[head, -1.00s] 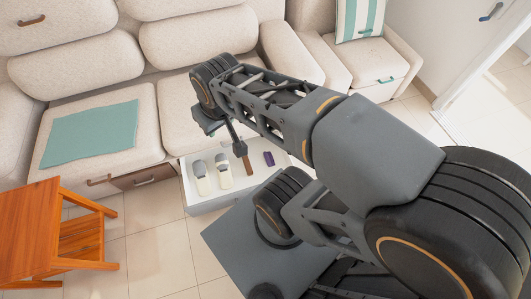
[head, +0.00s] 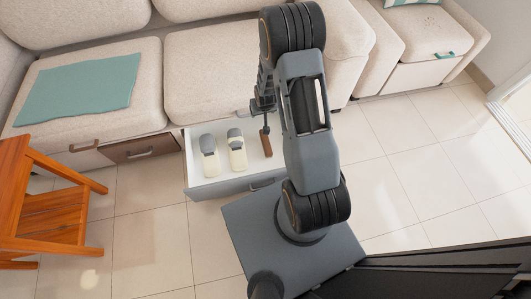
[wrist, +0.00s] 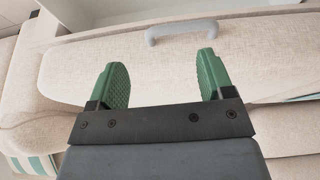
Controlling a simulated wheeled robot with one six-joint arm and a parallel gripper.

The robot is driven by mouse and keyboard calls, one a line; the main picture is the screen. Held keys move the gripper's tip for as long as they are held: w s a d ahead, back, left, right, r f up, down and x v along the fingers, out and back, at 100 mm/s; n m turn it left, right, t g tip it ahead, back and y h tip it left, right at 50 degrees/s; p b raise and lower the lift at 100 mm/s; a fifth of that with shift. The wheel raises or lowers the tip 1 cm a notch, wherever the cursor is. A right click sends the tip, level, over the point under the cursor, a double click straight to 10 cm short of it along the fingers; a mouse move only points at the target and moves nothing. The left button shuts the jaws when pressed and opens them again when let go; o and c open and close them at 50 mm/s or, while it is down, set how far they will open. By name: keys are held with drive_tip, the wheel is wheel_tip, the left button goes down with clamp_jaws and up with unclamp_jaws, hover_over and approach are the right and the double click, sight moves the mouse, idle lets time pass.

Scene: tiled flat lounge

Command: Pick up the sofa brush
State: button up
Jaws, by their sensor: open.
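The open white drawer (head: 207,180) under the sofa holds several items. Two of them (head: 209,157) (head: 237,150) are cream with grey ends. A slim brown item (head: 266,144) lies to their right, partly hidden by my arm. I cannot tell for certain which is the sofa brush; the brown one looks like a wooden handle. My gripper (wrist: 160,62) shows in the wrist view with two green fingers apart and nothing between them. In the head view my wrist hangs over the back right of the drawer, and the fingers are not clear.
The beige sofa (head: 210,70) stands behind the drawer, with a teal cloth (head: 80,92) on its left seat. An orange wooden stool (head: 40,210) is at the left. A grey handle (wrist: 180,30) is ahead of the fingers in the wrist view. Tiled floor is clear at right.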

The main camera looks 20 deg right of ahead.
drive_tip(key=b, duration=0.6)
approach(266, 142)
drive_tip(key=shift+m, duration=0.3)
drive_tip(key=b+x, duration=0.3)
drive_tip(key=x, duration=0.2)
drive_tip(key=shift+a+f, duration=0.15)
drive_tip(key=shift+f, duration=0.2)
drive_tip(key=shift+d+b+x, duration=0.2)
drive_tip(key=shift+b+x, duration=1.9)
drive_tip(key=shift+x, duration=1)
drive_tip(key=shift+w+r, duration=0.1)
drive_tip(key=shift+c, duration=0.2)
drive_tip(key=c, duration=1)
wheel_tip(266, 142, up, 10)
drive_tip(key=p, duration=0.5)
drive_tip(key=shift+c, duration=0.2)
